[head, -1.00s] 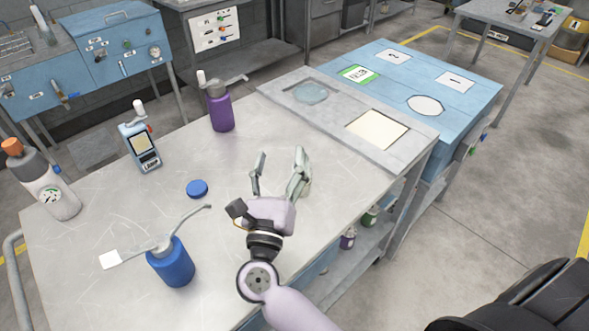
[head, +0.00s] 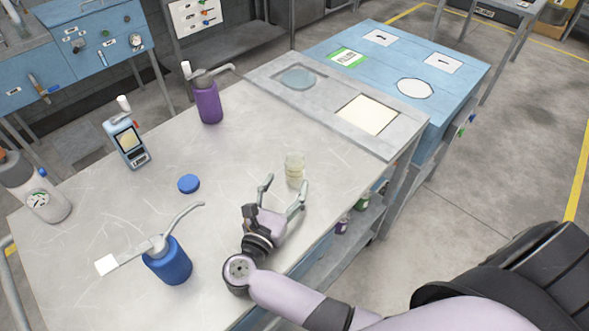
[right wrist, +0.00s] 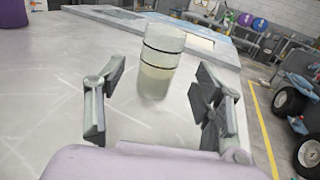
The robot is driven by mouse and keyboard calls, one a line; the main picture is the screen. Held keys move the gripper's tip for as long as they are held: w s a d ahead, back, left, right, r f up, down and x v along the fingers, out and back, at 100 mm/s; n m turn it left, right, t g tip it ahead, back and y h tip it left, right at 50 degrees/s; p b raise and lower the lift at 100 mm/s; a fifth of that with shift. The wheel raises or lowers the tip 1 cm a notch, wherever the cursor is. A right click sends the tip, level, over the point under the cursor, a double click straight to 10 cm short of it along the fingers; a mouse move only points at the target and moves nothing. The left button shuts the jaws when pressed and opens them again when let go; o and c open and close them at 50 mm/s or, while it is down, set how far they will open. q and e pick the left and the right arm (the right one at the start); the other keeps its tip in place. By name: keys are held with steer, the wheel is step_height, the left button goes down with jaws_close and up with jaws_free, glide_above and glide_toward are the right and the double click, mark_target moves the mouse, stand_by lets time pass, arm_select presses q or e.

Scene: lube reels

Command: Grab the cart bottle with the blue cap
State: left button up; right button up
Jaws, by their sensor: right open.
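A clear jar (head: 294,170) with pale yellow liquid stands upright on the grey table, with no cap visible on it. A flat blue cap (head: 189,183) lies apart on the table to its left. My right gripper (head: 285,184) is open and empty on the near side of the jar, its fingers pointing toward it. In the right wrist view the jar (right wrist: 160,62) stands beyond and between the spread fingers (right wrist: 158,92), not gripped. I cannot single out a bottle wearing a blue cap. My left gripper is out of view.
A blue pump bottle (head: 168,262), a purple one (head: 208,103), a handheld meter (head: 128,141) and a white bottle with a gauge (head: 43,196) stand on the table (head: 100,215). A blue cart (head: 455,92) adjoins its far right end. Small bottles sit on the lower shelf.

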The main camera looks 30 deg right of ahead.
mark_target(291, 175)
steer(key=p+x, duration=0.2)
steer(key=x, duration=0.4)
steer(key=shift+w+d, duration=0.15)
steer(key=c, duration=1.3)
